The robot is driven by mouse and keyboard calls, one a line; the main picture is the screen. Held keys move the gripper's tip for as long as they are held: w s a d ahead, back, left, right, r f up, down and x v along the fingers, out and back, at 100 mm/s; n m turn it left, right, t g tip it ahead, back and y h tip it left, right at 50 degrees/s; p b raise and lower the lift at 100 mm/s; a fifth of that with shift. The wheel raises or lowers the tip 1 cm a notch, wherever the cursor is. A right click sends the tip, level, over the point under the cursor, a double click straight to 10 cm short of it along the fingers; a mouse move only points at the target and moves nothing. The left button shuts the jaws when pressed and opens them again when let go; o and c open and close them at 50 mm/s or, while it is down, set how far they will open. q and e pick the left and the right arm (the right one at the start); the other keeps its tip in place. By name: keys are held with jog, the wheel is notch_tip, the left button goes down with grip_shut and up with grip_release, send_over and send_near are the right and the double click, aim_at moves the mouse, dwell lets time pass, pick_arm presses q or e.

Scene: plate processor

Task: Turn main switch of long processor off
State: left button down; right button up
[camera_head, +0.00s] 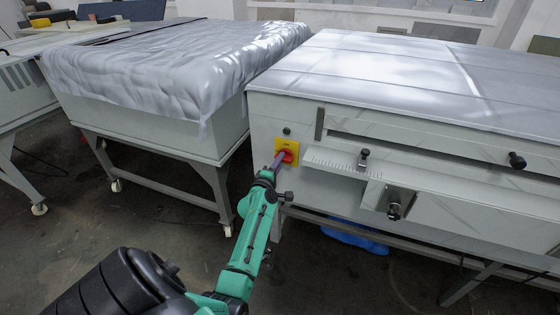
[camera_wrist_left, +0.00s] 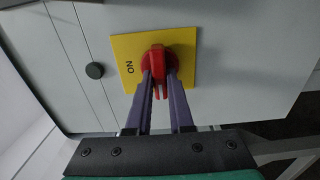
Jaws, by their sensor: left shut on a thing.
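The main switch is a red rotary knob (camera_wrist_left: 159,62) on a yellow plate (camera_wrist_left: 125,48), on the front panel of the long processor (camera_head: 420,85). The word ON shows on the plate beside the knob in the left wrist view. In the head view the yellow plate (camera_head: 279,146) is at the processor's left end. My left gripper (camera_wrist_left: 160,82) is shut on the red knob, with one purple finger on each side of its grip. In the head view the left gripper (camera_head: 279,160) reaches up to the knob from below. My right gripper is not in view.
A small black knob (camera_wrist_left: 95,70) sits beside the plate. A cloth-covered table (camera_head: 170,70) stands to the left. A blue thing (camera_head: 355,235) lies on the floor under the processor.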

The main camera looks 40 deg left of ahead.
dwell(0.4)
pick_arm(q)
jog(key=c, duration=0.8)
grip_release()
jog(key=v, duration=1.4)
jog(key=shift+s, duration=0.25)
jog(key=shift+d, duration=0.1)
